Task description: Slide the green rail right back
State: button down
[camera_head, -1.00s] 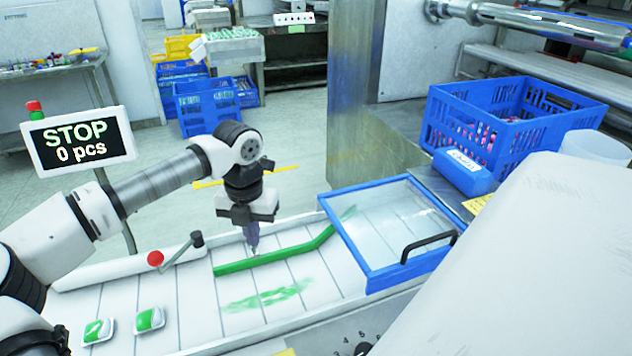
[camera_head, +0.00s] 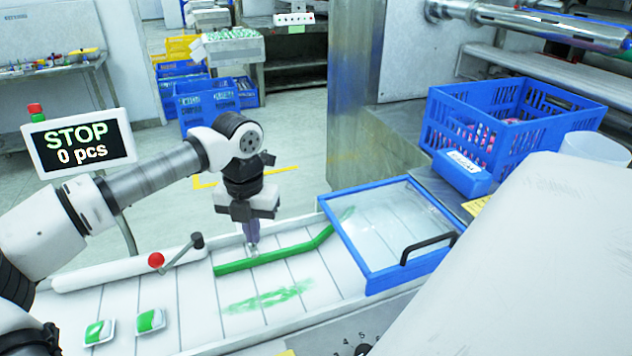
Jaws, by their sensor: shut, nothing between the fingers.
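The green rail (camera_head: 285,253) lies across the white slatted belt. Its left part runs nearly straight along the belt, and its right end bends up and back under the clear cover. My gripper (camera_head: 254,252) points down at the back side of the rail's left part. Its fingers are shut with nothing between them. The fingertips are close to the rail; I cannot tell whether they touch it.
A blue-framed clear cover (camera_head: 368,283) with a black handle is over the belt's right part. Two green-white packs (camera_head: 151,320) lie front left. A green smear (camera_head: 268,298) marks the belt. The sign (camera_head: 78,143) reads STOP, 0 pcs.

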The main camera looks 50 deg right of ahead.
notch_tip(320, 180, up, 6)
jog(key=shift+f+p, duration=0.2)
jog(key=shift+p, duration=1.05)
